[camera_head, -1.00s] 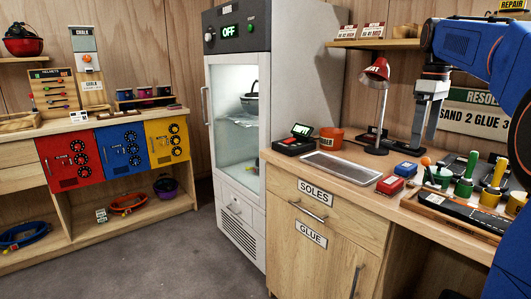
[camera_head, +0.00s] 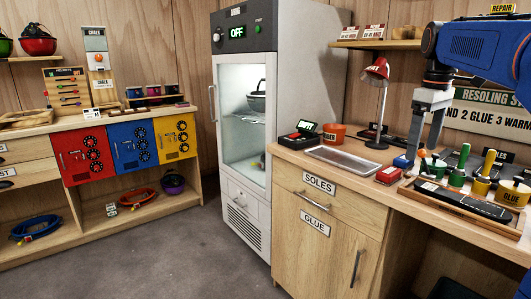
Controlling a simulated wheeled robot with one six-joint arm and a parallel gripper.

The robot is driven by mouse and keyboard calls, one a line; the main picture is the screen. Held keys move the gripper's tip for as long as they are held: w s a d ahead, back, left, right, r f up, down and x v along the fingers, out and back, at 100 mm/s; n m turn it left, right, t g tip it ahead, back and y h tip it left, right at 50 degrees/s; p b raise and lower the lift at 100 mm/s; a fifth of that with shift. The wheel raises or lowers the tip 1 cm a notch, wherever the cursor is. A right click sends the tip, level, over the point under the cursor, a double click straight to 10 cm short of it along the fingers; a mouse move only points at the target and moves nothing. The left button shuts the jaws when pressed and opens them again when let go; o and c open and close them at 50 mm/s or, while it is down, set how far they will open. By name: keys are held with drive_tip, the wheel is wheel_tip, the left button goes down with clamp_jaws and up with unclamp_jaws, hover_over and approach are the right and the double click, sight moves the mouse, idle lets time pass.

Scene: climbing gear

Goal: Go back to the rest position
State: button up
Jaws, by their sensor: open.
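My gripper (camera_head: 422,152) hangs pointing down from my blue arm (camera_head: 480,48) at the right of the view. I cannot tell the exact height above the bench.
Floor (camera_head: 150,255) in front is clear.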

drive_tip(key=s+a+f+m+t, duration=0.1)
drive_tip(key=s+a+f, duration=0.3)
drive_tip(key=s+f, duration=0.5)
drive_tip(key=s+a+f+m+t, duration=0.1)
drive_tip(key=s+a+f+m, duration=0.2)
drive_tip(key=s+f, duration=0.5)
drive_tip(key=s+a+f+m+t, duration=0.2)
drive_tip(key=s+a+f, duration=0.3)
drive_tip(key=s+f, duration=0.4)
drive_tip(key=shift+s+a+f+m, duration=0.3)
drive_tip(key=shift+s+a, duration=0.05)
drive_tip(key=shift+a, duration=0.05)
